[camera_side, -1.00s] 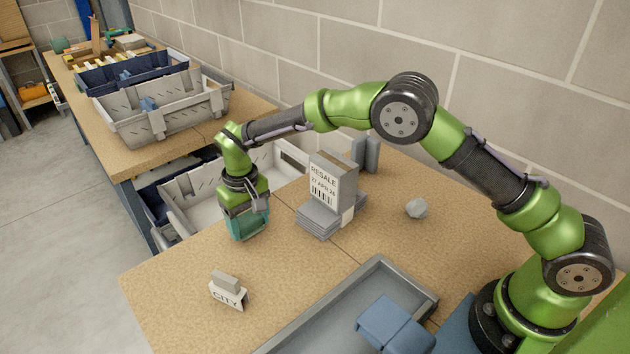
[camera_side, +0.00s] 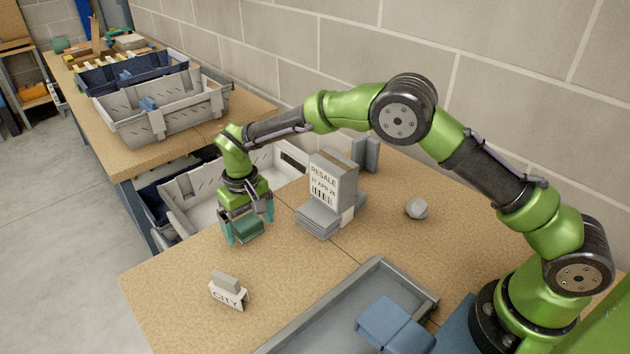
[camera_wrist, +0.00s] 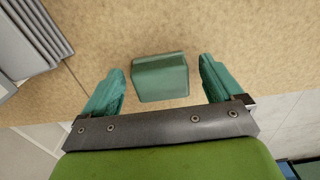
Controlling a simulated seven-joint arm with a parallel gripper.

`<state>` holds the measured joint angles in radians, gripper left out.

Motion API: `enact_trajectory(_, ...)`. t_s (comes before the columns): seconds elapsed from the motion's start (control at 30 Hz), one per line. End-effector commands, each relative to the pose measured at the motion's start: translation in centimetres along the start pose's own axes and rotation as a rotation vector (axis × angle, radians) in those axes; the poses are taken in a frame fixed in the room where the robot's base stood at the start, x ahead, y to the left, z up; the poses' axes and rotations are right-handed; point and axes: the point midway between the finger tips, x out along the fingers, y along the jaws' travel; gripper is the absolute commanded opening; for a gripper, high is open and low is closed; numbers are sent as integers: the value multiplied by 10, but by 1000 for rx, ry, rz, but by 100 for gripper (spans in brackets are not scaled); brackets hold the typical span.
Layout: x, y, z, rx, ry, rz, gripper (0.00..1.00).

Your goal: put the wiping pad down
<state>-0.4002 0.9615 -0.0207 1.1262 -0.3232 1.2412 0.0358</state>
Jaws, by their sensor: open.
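The wiping pad is a small green block (camera_wrist: 161,77) that lies on the tan tabletop near its far edge. In the wrist view it sits between the two teal fingers of my gripper (camera_wrist: 161,85), with a gap on each side. In the side view the pad (camera_side: 249,229) shows between the spread fingers of my gripper (camera_side: 247,228), close above the table. My gripper is open and holds nothing.
A stack of grey pieces with a RESALE box (camera_side: 328,185) stands just right of my gripper. A CITY sign block (camera_side: 228,291) is nearer. A grey tray (camera_side: 310,325) with a blue item lies in front. A pale bin (camera_side: 205,195) sits beyond the edge.

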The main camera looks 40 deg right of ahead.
Motion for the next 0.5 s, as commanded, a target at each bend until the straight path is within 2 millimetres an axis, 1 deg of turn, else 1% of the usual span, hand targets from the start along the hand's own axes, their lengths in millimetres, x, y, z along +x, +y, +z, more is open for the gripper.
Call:
enact_trajectory(0.17, -30, 0, -1, -1, 6, -2, 93)
enact_trajectory(0.4, -82, -1, -1, -1, 6, -2, 93)
enact_trajectory(0.5, -99, 0, -1, -1, 5, -1, 93)
